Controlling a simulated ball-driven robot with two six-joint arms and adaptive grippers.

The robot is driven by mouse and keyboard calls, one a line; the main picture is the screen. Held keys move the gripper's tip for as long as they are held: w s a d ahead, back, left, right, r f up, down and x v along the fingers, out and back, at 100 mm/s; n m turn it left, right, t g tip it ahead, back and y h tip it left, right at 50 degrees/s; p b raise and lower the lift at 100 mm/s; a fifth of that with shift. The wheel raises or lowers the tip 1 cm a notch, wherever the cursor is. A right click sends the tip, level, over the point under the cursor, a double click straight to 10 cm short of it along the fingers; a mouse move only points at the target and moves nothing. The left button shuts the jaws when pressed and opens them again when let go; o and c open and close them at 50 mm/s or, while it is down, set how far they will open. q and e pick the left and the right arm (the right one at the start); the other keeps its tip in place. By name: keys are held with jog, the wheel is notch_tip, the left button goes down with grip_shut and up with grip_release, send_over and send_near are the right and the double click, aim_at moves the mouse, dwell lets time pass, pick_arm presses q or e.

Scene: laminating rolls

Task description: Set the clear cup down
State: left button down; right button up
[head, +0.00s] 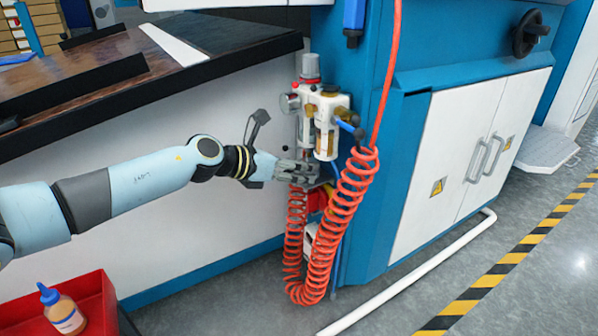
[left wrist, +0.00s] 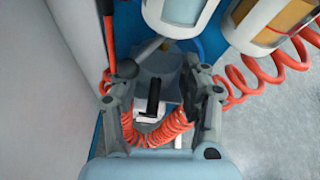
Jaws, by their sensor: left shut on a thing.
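My left gripper (head: 302,172) reaches in low beside the air unit on the blue machine. In the left wrist view its two fingers (left wrist: 163,88) stand apart, on either side of a greyish see-through thing that looks like the clear cup (left wrist: 156,62). The gripper is shut on it. The cup's edges are faint, and the fingers cover its sides. In the head view I cannot make out the cup clearly at the gripper. My right gripper is not in view.
The air unit (head: 328,103) with its amber bowl (head: 326,143) hangs just above the gripper. A coiled red hose (head: 352,205) hangs close to its right. A red tray (head: 92,297) with a glue bottle (head: 62,310) is at lower left. A dark bench (head: 225,62) stands behind.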

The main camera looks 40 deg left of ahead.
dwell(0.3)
pick_arm(q)
jog(key=c, duration=1.1)
grip_release()
jog(key=shift+f, duration=0.15)
jog(key=o, duration=0.5)
jog(key=shift+c, duration=0.2)
